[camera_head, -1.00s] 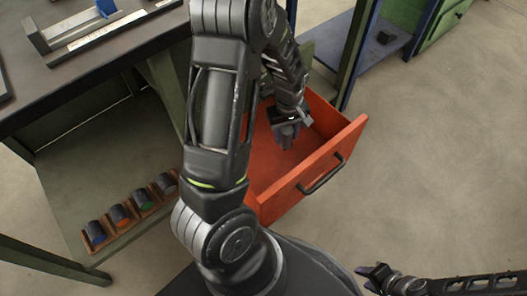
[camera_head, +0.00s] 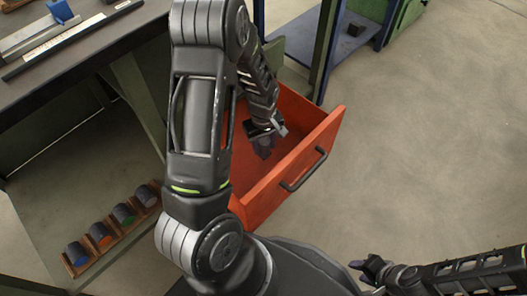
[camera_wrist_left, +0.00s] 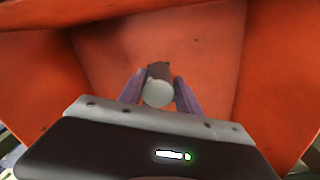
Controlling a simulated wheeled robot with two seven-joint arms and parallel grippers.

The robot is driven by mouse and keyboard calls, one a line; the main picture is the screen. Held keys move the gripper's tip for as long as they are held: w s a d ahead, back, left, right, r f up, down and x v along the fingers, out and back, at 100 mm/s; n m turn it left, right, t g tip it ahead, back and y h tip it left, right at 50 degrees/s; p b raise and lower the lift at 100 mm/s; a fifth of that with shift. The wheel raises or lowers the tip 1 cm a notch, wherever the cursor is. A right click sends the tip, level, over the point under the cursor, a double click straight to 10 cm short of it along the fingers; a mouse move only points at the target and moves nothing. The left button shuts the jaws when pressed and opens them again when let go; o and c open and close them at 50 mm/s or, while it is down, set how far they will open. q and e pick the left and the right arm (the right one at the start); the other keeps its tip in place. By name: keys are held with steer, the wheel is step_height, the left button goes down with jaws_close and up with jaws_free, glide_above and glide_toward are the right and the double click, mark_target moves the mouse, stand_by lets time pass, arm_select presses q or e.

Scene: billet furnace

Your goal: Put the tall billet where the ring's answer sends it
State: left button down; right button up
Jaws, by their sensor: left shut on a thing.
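My left gripper (camera_head: 263,148) reaches down into the open orange-red drawer (camera_head: 296,158). In the left wrist view its two purple fingers (camera_wrist_left: 158,92) are shut on a billet (camera_wrist_left: 158,92), a dark cylinder with a pale round end facing the camera. The drawer's orange inside (camera_wrist_left: 200,30) surrounds it. I cannot tell whether the billet touches the drawer floor. In the head view the billet is hidden by the gripper. My right gripper (camera_head: 366,268) is low in the head view, apart from the drawer; its opening is unclear. I cannot make out the ring.
A dark bench top (camera_head: 100,60) carries a grey fixture with a blue block (camera_head: 60,10). Floor at right is clear.

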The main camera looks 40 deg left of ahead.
mark_target(264, 153)
arm_select(q)
steer(key=shift+r, duration=0.1)
steer(key=shift+f+b, duration=0.8)
steer(key=shift+f, duration=1.1)
steer(key=shift+f, duration=0.1)
steer(key=shift+f+b, duration=0.3)
steer(key=shift+f, duration=0.05)
steer(key=shift+f, duration=0.15)
steer(key=c, duration=0.8)
jaws_free()
steer(key=shift+c, duration=0.2)
